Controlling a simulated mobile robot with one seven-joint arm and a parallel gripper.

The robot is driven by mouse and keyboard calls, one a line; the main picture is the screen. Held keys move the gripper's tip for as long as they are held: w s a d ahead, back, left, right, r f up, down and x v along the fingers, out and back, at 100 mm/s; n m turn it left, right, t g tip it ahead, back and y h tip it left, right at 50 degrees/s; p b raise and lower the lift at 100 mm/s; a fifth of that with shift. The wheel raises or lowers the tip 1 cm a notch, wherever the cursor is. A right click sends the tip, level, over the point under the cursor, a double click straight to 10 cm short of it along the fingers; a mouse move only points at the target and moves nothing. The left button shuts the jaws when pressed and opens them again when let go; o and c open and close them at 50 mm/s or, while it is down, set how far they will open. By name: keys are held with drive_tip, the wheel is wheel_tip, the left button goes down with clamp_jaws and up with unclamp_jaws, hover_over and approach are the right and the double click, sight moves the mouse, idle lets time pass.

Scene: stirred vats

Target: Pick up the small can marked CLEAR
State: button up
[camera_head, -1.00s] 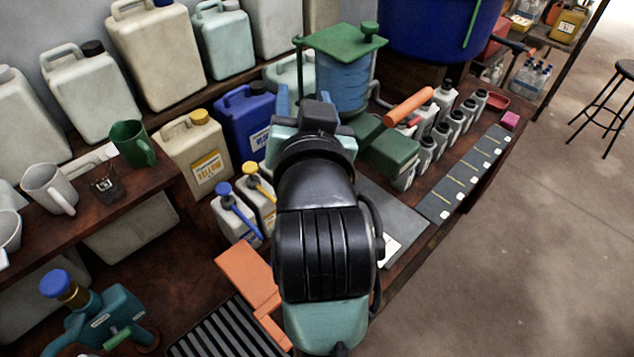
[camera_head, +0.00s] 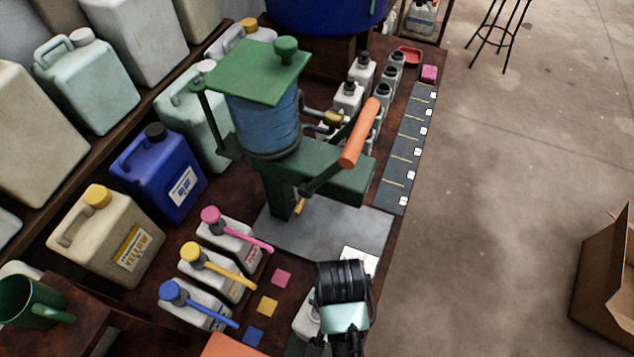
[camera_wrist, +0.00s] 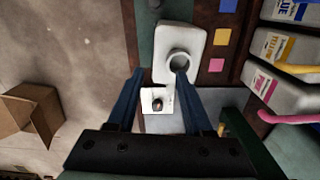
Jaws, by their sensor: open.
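In the wrist view a small whitish can (camera_wrist: 194,40) with a round open neck stands beside the row of coloured squares. In the head view a pale can (camera_head: 305,321) shows partly behind my arm, likely the same one. I cannot read the word CLEAR on it. My gripper (camera_wrist: 160,76) is open, with its two blue fingers apart. In the picture the fingertips lie at the can's near edge, and the right one overlaps its neck; I cannot tell whether they touch. In the head view my fingers are hidden below my wrist.
Magenta (camera_head: 231,238), yellow (camera_head: 215,276) and blue (camera_head: 198,308) pump containers stand left of the arm. A green press with an orange handle (camera_head: 359,132) stands behind. A white card (camera_head: 359,262) lies on its grey plate. Open floor lies right of the bench.

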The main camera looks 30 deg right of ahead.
wheel_tip(320, 180, down, 9)
drive_tip(key=shift+w+r, duration=0.1)
clamp_jaws()
idle(0.6)
idle(1.2)
